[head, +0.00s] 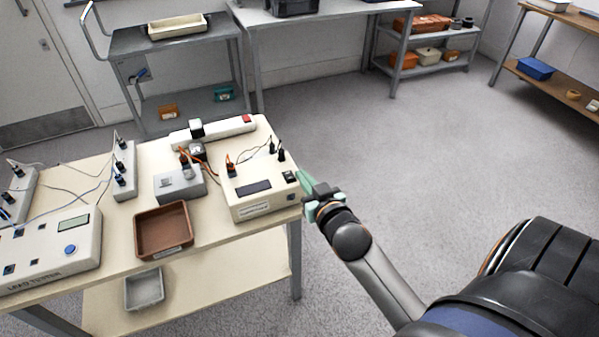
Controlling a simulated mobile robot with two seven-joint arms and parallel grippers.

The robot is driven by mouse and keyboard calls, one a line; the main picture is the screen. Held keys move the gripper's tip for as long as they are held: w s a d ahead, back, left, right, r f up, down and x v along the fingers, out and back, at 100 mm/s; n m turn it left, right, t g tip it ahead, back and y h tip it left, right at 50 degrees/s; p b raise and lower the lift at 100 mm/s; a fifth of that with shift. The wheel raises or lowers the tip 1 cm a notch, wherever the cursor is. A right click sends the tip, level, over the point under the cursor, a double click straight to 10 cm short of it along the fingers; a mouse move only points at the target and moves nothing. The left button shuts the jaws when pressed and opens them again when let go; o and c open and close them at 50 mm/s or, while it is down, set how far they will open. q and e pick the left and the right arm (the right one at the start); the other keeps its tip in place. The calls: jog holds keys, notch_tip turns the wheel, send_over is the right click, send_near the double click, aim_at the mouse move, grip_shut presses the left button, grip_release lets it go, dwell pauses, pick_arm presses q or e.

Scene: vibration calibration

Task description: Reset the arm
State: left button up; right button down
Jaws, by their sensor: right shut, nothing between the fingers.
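My right arm reaches in from the lower right. My right gripper (308,187) has green fingers and is shut, with nothing seen between them. It is at the right end of a cream instrument box (262,190) with a dark display and plugged cables. The fingertips overlap the box's right edge in the picture; I cannot tell whether they touch it. My left gripper is not in view.
The wooden table (110,249) also holds a brown tray (163,231), a small grey box (180,185), a long white unit (228,129) and a lead tester (50,247). A grey trolley (170,43) and shelves (428,68) stand behind. The floor (400,140) at right is clear.

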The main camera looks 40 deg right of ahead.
dwell(0.6)
jog(key=s+a+f+n+g+y+p, duration=0.2)
jog(key=s+a+f+n+g+y, duration=0.2)
jog(key=s+a+f, duration=1.1)
notch_tip(320, 180, down, 3)
jog(key=s+g+y, duration=0.2)
jog(key=shift+s+a+n+p, duration=0.15)
jog(key=shift+s+n+p, duration=0.15)
jog(key=shift+s, duration=0.1)
